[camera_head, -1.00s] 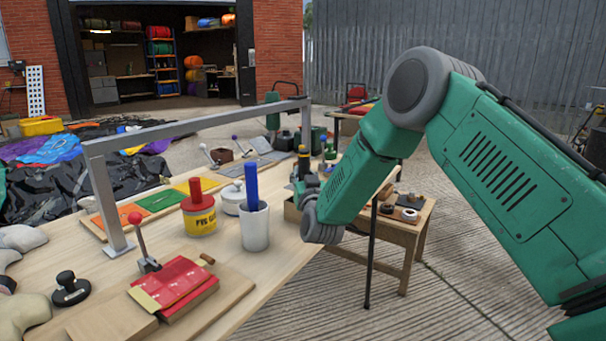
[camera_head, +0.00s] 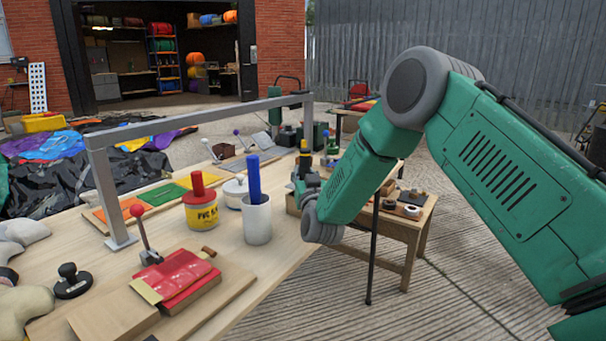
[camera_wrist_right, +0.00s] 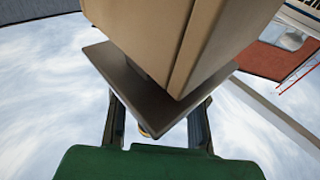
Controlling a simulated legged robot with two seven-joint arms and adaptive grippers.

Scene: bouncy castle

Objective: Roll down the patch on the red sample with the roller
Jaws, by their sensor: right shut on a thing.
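The red sample (camera_head: 192,292) lies on a wooden board on the table at lower left. A glossy red patch (camera_head: 183,272) with a pale yellow strip along its front left edge lies on top. A red-ball lever (camera_head: 143,233) stands just behind it. I cannot make out the roller for certain. My right gripper (camera_head: 305,180) is partly hidden behind its own arm, right of the white cup and well away from the sample. In the right wrist view its fingers (camera_wrist_right: 158,125) are shut on a dark plate-like thing (camera_wrist_right: 140,93) with a tan block (camera_wrist_right: 185,35) beyond it. My left gripper is not in view.
A grey metal frame (camera_head: 200,121) spans the table. A yellow glue pot (camera_head: 202,215) and a white cup (camera_head: 257,222) holding a blue handle stand between the sample and my right gripper. A black-knobbed tool (camera_head: 72,282) stands at left. A small side table (camera_head: 400,225) is beyond my arm.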

